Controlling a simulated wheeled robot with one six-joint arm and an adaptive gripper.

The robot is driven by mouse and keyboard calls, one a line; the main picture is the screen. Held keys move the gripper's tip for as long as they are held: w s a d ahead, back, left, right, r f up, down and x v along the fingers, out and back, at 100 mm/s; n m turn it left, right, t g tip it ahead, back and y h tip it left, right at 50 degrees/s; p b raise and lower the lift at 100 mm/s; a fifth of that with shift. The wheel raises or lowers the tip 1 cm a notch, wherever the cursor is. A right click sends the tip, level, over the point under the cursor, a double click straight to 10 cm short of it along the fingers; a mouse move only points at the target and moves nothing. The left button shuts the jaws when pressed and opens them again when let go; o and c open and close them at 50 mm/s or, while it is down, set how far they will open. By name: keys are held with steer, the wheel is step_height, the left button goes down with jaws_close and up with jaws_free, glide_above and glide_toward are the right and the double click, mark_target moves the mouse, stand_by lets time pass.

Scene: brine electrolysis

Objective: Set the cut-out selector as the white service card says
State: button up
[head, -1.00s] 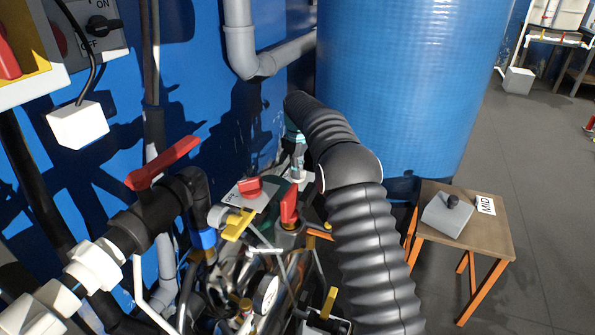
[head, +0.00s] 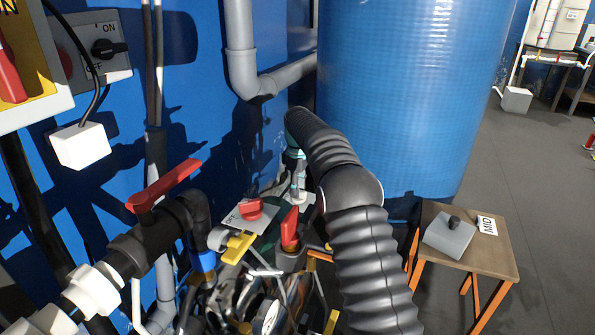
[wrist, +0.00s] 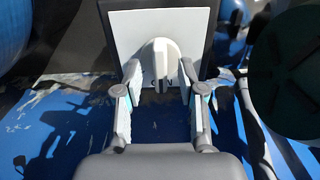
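A white card reading "MID" (head: 487,226) lies on a small wooden table at the right. Beside it on that table sits a grey box with a black knob (head: 449,236). In the wrist view a pale rounded knob (wrist: 161,60) stands out from a white plate (wrist: 125,35). The fingers of my gripper (wrist: 159,78) are apart, one on each side of this knob, with visible gaps. Whether either fingertip touches it I cannot tell. In the head view my gripper (head: 298,185) is low behind my arm, and the plate and knob are hidden there.
A red-handled valve (head: 165,186), a yellow-handled valve (head: 238,247) and a plate with a red knob (head: 251,209) crowd the area left of my arm. A big blue tank (head: 410,100) stands behind. Grey floor (head: 545,170) is open at the right.

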step_height(320, 180, up, 10)
stand_by(0.4)
steer(key=shift+r, duration=0.1)
